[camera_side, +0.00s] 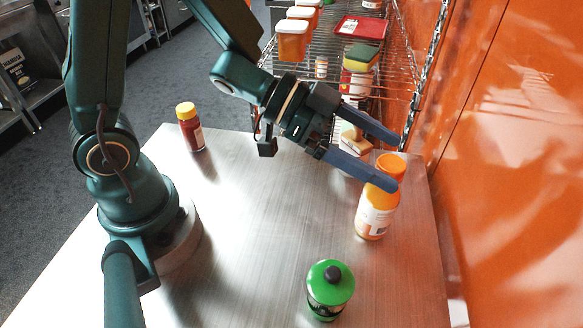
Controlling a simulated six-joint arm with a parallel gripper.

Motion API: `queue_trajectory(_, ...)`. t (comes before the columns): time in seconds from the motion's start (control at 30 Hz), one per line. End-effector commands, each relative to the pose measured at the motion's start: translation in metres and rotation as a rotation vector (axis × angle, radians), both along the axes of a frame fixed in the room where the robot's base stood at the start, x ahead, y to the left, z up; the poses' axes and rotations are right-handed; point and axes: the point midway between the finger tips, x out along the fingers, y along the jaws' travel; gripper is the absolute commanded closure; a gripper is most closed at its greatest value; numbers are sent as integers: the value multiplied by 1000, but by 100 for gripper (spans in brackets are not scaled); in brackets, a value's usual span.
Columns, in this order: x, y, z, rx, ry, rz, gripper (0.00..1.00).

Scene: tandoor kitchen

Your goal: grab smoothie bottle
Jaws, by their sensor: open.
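An orange bottle with a white label (373,218), which looks like the smoothie bottle, stands upright near the right edge of the metal table. Its orange cap shows at the top. My gripper (398,162) is open, with its two blue-grey fingers pointing right. The nearer finger crosses in front of the bottle's upper part and hides some of it. The cap appears between the two fingers in this view. I cannot tell whether either finger touches the bottle.
A green-lidded jar (330,288) stands at the table's front. A red bottle with a yellow cap (190,128) stands at the back left. An orange wall (530,170) is on the right. The table's middle is clear.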

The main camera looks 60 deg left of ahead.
Motion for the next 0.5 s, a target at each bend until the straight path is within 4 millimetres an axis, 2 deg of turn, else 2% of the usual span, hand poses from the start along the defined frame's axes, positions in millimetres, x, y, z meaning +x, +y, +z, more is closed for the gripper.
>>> queue_trajectory(0.03, -1, 1, -14, -2, 15, 5, 0)
queue_trajectory(0.2, -1, 1, -50, -2, 14, 4, 0)
queue_trajectory(0.3, 0, 1, -66, 0, 8, 4, 0)
queue_trajectory(0.5, 0, 1, -82, 2, -1, 3, 0)
